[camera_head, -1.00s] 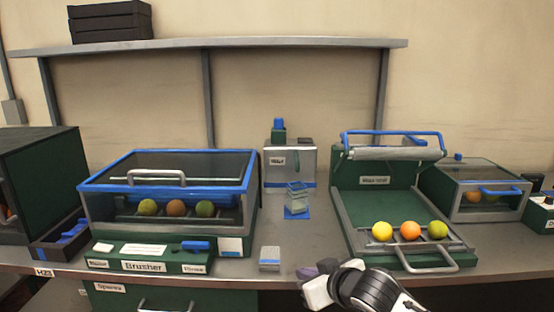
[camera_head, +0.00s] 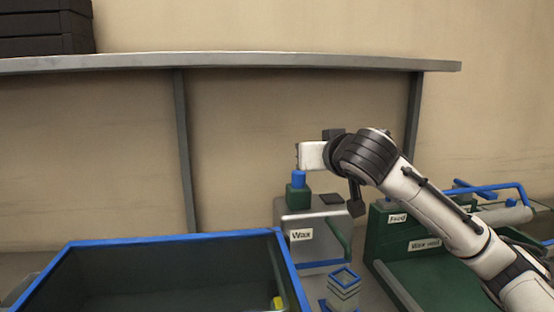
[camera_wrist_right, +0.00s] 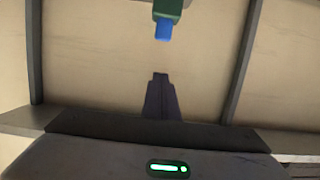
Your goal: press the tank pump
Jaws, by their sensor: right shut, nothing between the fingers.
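The tank is a grey box labelled "Wax" (camera_head: 300,232) in the head view. Its pump is a green block with a blue cap (camera_head: 298,179) on top at the left. In the wrist view the blue cap (camera_wrist_right: 163,30) appears upside down near the top edge. My right gripper (camera_wrist_right: 160,77) is shut and empty, its dark fingers pointing toward the cap with a visible gap. In the head view my white right hand (camera_head: 312,156) is close above the cap; its fingers are mostly hidden there. My left gripper is not in view.
A blue-rimmed green bin (camera_head: 160,241) fills the lower left. A small blue-topped glass container (camera_head: 344,285) stands in front of the tank. The green wax unit (camera_head: 424,281) is to the right. A shelf (camera_head: 230,60) runs along the wall above.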

